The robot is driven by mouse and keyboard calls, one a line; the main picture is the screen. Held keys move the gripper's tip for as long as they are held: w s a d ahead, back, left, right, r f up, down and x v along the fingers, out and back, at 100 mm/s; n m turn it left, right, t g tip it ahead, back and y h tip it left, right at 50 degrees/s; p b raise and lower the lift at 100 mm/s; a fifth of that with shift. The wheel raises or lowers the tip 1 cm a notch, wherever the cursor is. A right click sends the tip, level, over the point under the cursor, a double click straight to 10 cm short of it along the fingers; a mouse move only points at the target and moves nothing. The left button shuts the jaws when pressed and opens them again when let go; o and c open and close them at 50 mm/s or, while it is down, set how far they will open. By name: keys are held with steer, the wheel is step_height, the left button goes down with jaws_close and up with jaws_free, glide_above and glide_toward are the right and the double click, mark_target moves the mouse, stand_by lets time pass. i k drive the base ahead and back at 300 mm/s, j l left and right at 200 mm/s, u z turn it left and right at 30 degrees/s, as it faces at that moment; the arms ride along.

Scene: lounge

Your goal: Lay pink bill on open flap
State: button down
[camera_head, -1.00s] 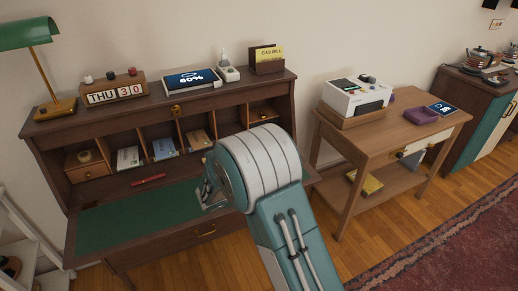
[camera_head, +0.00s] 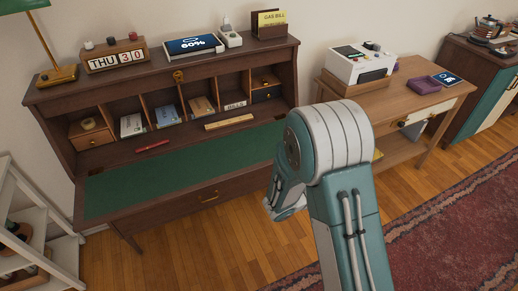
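The open flap (camera_head: 183,178) of the brown desk lies flat, with a green writing surface. I do not see a pink bill in the view. A slot at the right of the desk bears a BILLS label (camera_head: 235,105), and a light wooden strip (camera_head: 229,122) lies in front of it. A yellow gas bill (camera_head: 273,17) stands in a dark holder on the desk top. My gripper (camera_head: 272,208) is in front of the flap's right end, partly hidden by my arm. I cannot make out its fingers or anything held.
A red pen (camera_head: 152,146) lies at the flap's back edge. Several envelopes (camera_head: 167,115) stand in the slots. A side table (camera_head: 398,107) with a white machine (camera_head: 360,65) is to the right. A white shelf (camera_head: 35,205) is at the left. Wooden floor is clear in front.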

mark_target(230, 155)
steer(key=j+z, duration=0.4)
steer(key=j, duration=0.25)
steer(key=j+z, duration=0.35)
steer(key=j, duration=0.3)
